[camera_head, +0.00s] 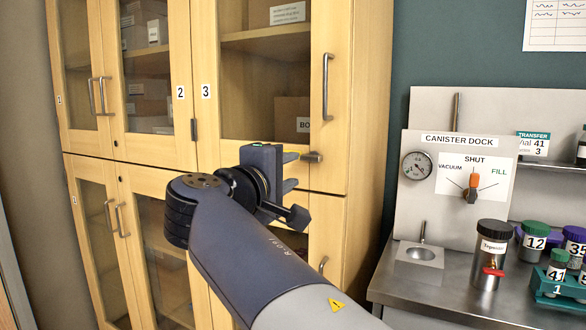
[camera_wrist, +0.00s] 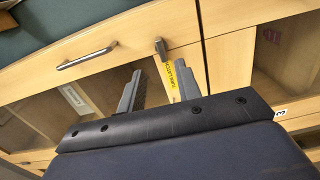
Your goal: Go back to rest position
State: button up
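My gripper (camera_head: 294,171) is in front of the tall wooden cabinet (camera_head: 358,90), near the lower edge of the upper door marked 3. In the wrist view its two fingers (camera_wrist: 158,78) stand apart with nothing held between them. A small metal latch (camera_head: 312,157) sits just beyond the fingertips. The wrist view also shows the latch (camera_wrist: 160,46), with a yellow label (camera_wrist: 171,80) on the wood below it. I cannot tell whether a finger touches the latch. The cabinet doors look shut.
A steel counter (camera_head: 428,290) at right carries a canister dock panel (camera_head: 470,143), a labelled canister (camera_head: 489,255), several lidded jars (camera_head: 532,243) and a green rack (camera_head: 556,284). A vertical door handle (camera_head: 327,87) stands out above my gripper. Boxes (camera_head: 149,96) lie behind the cabinet glass.

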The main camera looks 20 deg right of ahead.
aim_at(314, 159)
dwell(0.3)
jog(key=x, duration=1.1)
jog(key=shift+a, duration=0.1)
